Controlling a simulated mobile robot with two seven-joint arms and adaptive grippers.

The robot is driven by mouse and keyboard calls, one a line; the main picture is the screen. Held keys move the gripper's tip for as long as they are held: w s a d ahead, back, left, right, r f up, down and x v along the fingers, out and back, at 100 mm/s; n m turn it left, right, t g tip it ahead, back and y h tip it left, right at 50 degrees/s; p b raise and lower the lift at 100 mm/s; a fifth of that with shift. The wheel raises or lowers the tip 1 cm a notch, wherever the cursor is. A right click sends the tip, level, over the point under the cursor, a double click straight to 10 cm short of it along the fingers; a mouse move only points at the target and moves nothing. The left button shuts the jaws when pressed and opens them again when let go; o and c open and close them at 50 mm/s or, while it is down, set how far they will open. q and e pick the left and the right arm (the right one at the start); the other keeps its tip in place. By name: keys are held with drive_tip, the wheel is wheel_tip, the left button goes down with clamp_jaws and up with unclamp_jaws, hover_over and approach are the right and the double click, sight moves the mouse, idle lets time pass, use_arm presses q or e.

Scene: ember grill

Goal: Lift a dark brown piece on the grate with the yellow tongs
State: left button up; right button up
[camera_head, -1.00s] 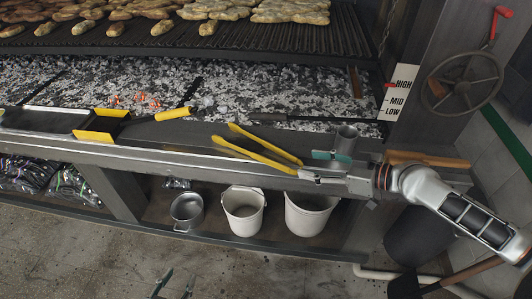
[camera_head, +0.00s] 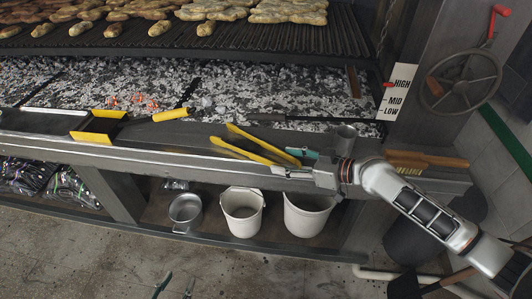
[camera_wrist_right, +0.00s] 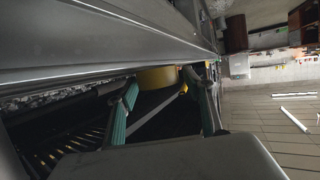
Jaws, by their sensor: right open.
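The yellow tongs (camera_head: 258,142) lie along the grill's front ledge, their two arms spread apart toward the left. My right gripper (camera_head: 290,163) is at their right end, open. In the right wrist view a yellow part (camera_wrist_right: 158,78), apparently of the tongs, shows between the gripper's teal fingers (camera_wrist_right: 165,92); I cannot tell whether they touch it. Several brown pieces (camera_head: 160,28) lie on the grate (camera_head: 300,40), with darker ones (camera_head: 30,16) at the upper left. My left gripper (camera_head: 176,285) is low in the head view, fingertips apart and empty.
A yellow-handled scraper-like tool (camera_head: 172,115) lies on the ledge (camera_head: 60,125) left of the tongs. A metal cup (camera_head: 345,138) and a wooden-handled brush (camera_head: 425,160) are at the right. Buckets (camera_head: 242,212) stand below. Embers lie under the grate.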

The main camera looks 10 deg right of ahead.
drive_tip(key=c, duration=0.4)
drive_tip(key=shift+c, duration=0.6)
wheel_tip(320, 180, up, 10)
drive_tip(key=p, duration=0.4)
drive_tip(key=shift+p, duration=0.3)
